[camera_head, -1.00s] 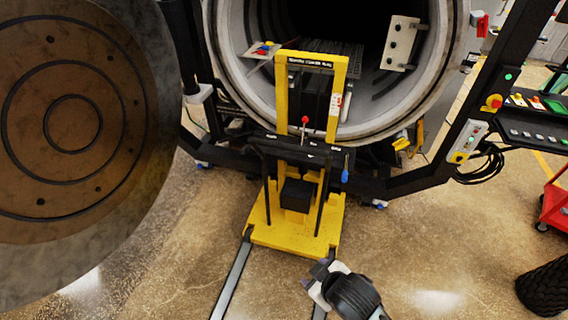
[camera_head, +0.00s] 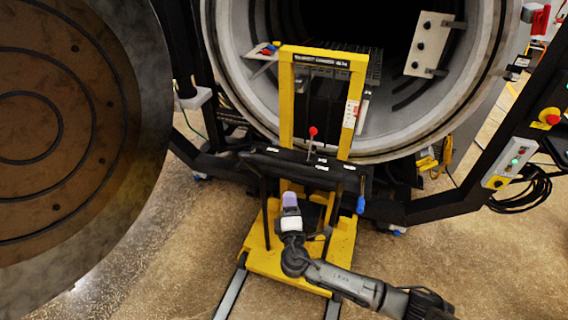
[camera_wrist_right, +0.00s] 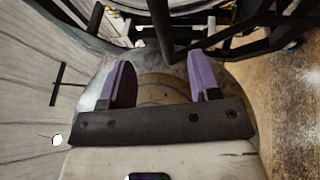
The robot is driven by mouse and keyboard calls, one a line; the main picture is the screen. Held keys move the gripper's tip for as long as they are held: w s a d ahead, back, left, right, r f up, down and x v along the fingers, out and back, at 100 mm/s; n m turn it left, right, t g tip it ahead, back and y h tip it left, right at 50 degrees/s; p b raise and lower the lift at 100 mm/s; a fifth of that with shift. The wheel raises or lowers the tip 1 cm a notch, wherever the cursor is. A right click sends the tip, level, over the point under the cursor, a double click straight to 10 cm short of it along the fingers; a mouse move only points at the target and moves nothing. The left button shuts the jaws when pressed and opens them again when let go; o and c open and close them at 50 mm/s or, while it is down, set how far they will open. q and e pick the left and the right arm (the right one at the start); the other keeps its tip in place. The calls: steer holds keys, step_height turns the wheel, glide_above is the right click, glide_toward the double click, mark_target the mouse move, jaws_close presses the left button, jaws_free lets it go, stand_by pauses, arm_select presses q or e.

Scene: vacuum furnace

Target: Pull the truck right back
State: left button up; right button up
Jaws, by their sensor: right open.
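The yellow truck (camera_head: 262,262) stands on the floor at the mouth of the furnace, its mast upright in front of the round opening. It has a dark crossbar (camera_head: 305,165) with a red-knobbed lever (camera_head: 312,132) and a blue grip (camera_head: 361,204) at its right end. My right gripper (camera_head: 290,200) is in front of the truck, just below the crossbar and over the truck's base. In the right wrist view its two purple fingers (camera_wrist_right: 160,84) are apart with nothing between them. A dark upright bar shows beyond the fingers. I cannot tell whether the gripper touches the truck. My left gripper is not in view.
The furnace chamber (camera_head: 390,150) is open behind the truck, with its large round door (camera_head: 60,140) swung out at left. A black frame post with a control box (camera_head: 512,160) stands at right. Floor rails (camera_head: 231,294) run forward from the truck. Floor on both sides is clear.

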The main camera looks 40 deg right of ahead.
mark_target(287, 166)
steer(key=x, duration=1.3)
steer(key=shift+w+d, duration=0.1)
steer(key=shift+w, duration=0.15)
steer(key=shift+c, duration=0.5)
jaws_close()
